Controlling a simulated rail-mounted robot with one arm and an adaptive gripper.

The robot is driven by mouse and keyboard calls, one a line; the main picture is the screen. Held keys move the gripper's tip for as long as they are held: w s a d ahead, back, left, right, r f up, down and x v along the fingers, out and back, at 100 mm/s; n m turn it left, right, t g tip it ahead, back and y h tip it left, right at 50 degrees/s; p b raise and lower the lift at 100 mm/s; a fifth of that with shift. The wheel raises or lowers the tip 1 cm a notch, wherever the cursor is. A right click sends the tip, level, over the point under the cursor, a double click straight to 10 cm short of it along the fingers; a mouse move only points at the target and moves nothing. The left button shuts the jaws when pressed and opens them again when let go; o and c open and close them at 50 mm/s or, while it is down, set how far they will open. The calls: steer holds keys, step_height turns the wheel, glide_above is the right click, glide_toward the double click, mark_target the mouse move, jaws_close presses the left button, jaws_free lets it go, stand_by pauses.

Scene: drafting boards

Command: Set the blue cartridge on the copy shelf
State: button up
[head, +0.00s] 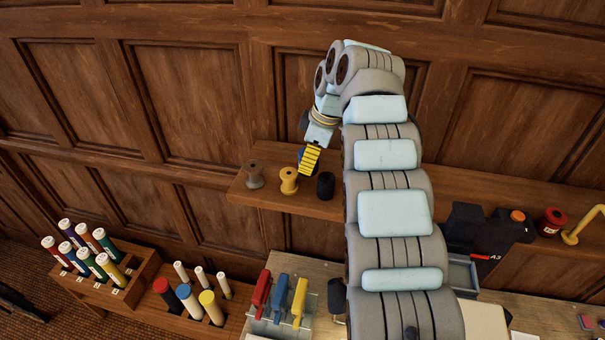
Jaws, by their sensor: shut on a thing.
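My gripper (309,162), with yellow and black striped fingers, points down over the wall-mounted wooden shelf (240,192). It is shut on a blue thing (301,156), most likely the blue cartridge. Only a small blue part shows at the finger edges; the rest is hidden behind the fingers. On the shelf, a grey spool-shaped cartridge (254,175) and a yellow one (289,181) stand to the left of and below the gripper in the picture. A black one (325,186) stands just right of the fingertips. I cannot tell whether the blue thing touches the shelf.
A red spool (550,222) and a yellow bent bar (583,226) are on the right. Red, blue and yellow upright pieces (281,302) stand on the desk. Wooden racks (145,268) hold several capped tubes at lower left.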

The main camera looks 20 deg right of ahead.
mark_target(308, 184)
steer(key=shift+f+b, duration=0.9)
steer(key=shift+f, duration=1.2)
steer(key=shift+f, duration=0.25)
steer(key=o, duration=1.1)
steer(key=shift+r, duration=0.1)
steer(key=shift+b+v, duration=0.4)
steer(key=shift+v, duration=1.95)
steer(key=shift+p+v, duration=0.65)
steer(key=shift+v, duration=0.9)
